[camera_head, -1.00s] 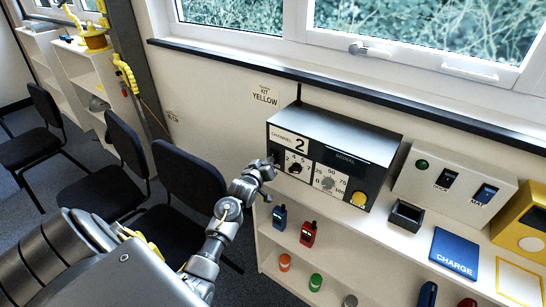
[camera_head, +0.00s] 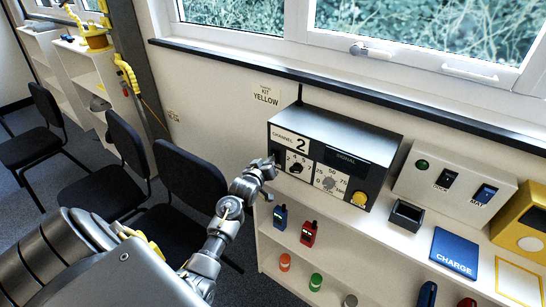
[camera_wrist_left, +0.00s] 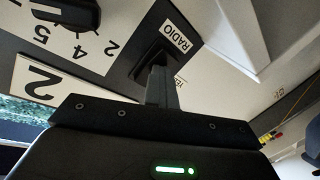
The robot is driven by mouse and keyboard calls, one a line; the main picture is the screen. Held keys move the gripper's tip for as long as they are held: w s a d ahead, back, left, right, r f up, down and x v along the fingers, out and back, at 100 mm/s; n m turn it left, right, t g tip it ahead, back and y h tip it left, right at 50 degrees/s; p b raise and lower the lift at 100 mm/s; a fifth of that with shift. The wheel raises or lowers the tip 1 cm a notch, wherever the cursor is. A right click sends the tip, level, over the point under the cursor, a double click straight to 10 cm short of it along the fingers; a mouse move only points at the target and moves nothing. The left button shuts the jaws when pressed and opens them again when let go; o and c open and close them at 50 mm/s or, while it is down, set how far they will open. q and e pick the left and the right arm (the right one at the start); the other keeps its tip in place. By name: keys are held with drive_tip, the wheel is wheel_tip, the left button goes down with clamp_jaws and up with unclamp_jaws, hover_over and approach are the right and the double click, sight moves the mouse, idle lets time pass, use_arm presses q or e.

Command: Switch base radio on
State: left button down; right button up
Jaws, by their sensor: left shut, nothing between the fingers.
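The base radio (camera_head: 330,150) is a dark grey box on the white shelf top, with a "CHANNEL 2" plate, a channel knob (camera_head: 296,166), a second dial and a yellow knob on its front. My left gripper (camera_head: 270,163) is at the left end of the radio's front and hides the part there. In the left wrist view the shut, empty fingers (camera_wrist_left: 160,88) point at a black switch (camera_wrist_left: 152,58) beside a "RADIO" label (camera_wrist_left: 175,38). The fingertips overlap the switch; I cannot tell whether they touch it. My right gripper is not in view.
A white panel (camera_head: 455,183) with a green lamp and two rocker switches stands right of the radio. A black tray (camera_head: 405,216) and a blue "CHARGE" pad (camera_head: 454,251) lie in front. Handheld radios stand on the shelf below. Black chairs (camera_head: 190,185) are at left.

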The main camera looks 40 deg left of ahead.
use_arm(q)
drive_tip(key=shift+w+r, duration=0.15)
drive_tip(key=shift+r, duration=0.45)
drive_tip(key=shift+f, duration=0.35)
drive_tip(key=shift+s+f, duration=0.3)
drive_tip(key=shift+f, duration=0.15)
drive_tip(key=shift+s, duration=0.15)
drive_tip(key=shift+s+f+p, duration=0.25)
drive_tip(key=shift+s+f, duration=0.2)
drive_tip(key=shift+s, duration=0.3)
drive_tip(key=shift+s+f+p, duration=0.2)
drive_tip(key=shift+s+f, duration=0.2)
drive_tip(key=shift+s, duration=0.35)
drive_tip(key=shift+s+f+p, duration=0.25)
drive_tip(key=shift+s+f, duration=0.2)
drive_tip(key=shift+s, duration=0.3)
